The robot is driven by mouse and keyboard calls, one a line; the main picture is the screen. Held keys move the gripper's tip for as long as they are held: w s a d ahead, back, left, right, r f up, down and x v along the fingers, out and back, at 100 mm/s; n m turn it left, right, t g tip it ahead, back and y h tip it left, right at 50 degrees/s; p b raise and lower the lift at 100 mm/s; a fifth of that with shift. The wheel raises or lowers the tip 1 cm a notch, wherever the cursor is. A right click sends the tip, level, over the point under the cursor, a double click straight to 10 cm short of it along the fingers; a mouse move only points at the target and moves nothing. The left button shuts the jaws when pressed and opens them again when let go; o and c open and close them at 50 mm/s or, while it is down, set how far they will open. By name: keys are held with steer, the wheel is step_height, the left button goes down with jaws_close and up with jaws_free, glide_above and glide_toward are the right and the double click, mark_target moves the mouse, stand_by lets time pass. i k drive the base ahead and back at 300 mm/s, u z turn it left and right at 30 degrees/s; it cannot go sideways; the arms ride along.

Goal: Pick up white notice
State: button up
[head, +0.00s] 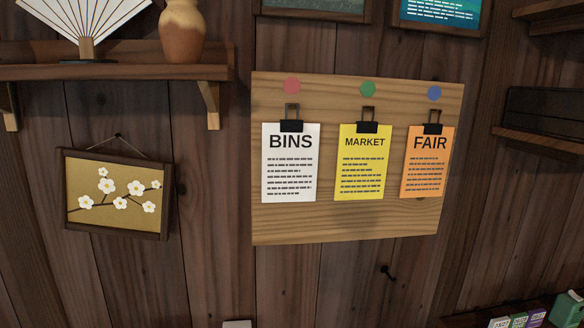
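The white notice (290,175) hangs at the left of a light wooden board (350,225) on the wall. It reads "BINS" above several lines of dark text. A black clip (292,126) with a loop on top grips its upper edge. A red dot (292,86) is on the board above it. My gripper does not show in the head view, and nothing is seen touching the notice.
A yellow "MARKET" notice (362,175) and an orange "FAIR" notice (427,175) hang to the right on the same board. A shelf (120,73) with a fan and vase is upper left, above a blossom picture (118,195). Shelves (545,140) stand right.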

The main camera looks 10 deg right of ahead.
mark_target(290, 148)
steer(key=u, duration=2.75)
steer(key=k, duration=0.85)
steer(key=z, duration=1.75)
steer(key=i, duration=1)
steer(key=u, duration=0.05)
